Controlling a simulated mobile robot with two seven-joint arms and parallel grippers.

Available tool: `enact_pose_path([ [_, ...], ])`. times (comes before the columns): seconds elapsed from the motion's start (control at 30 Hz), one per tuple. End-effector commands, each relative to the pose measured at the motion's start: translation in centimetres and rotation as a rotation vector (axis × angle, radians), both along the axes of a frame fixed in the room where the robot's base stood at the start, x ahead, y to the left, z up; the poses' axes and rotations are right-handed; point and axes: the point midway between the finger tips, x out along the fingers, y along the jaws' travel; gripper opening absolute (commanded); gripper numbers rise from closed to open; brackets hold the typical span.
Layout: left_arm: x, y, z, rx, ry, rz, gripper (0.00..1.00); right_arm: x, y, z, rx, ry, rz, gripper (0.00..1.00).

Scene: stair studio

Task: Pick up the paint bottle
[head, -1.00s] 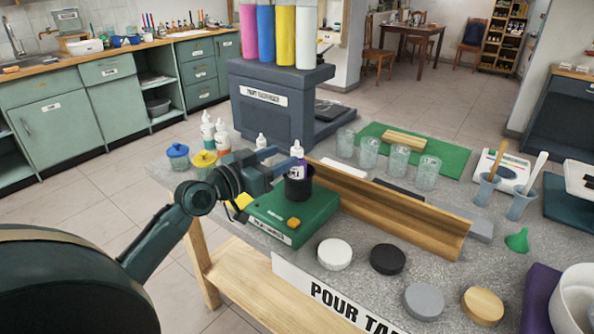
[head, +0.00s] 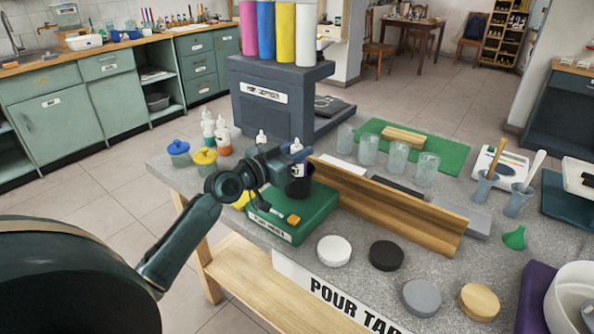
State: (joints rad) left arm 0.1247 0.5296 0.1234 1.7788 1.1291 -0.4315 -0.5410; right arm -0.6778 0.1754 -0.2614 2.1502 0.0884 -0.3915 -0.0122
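A paint bottle (head: 298,170) with a purple band and a white label stands in a black cup (head: 299,187) on a green machine (head: 310,212). My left gripper (head: 300,154) is at the bottle's upper part, and a blue finger crosses in front of its cap. The gripper's body hides the bottle's left side, so I cannot tell whether the fingers touch it or how far apart they are. Other white-capped paint bottles (head: 222,137) stand at the table's back left. Another white nozzle (head: 261,137) shows just behind my gripper. My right gripper is out of view.
A wooden rail (head: 400,215) runs right of the machine. Clear cups (head: 398,160) stand behind it. A grey tube stand (head: 262,108) rises at the back. Round discs (head: 386,255) lie in front. Blue- and yellow-lidded jars (head: 205,160) stand at the left.

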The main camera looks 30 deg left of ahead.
Motion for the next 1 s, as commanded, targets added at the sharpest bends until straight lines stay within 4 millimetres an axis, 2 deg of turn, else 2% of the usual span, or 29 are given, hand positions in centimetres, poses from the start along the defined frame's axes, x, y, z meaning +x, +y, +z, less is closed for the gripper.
enact_pose_path([
  [0.03,0.0,0.0,0.0,0.000,0.000,0.000,0.21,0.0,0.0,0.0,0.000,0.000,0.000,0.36],
  [0.3,0.0,0.0,0.0,0.000,0.000,0.000,0.00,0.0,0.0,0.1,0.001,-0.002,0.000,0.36],
  [0.77,0.0,0.0,0.3,0.001,-0.002,0.000,0.00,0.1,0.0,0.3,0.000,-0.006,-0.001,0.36],
  [1.0,0.0,0.0,2.8,0.002,-0.005,0.000,0.00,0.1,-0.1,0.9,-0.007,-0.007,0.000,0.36],
])
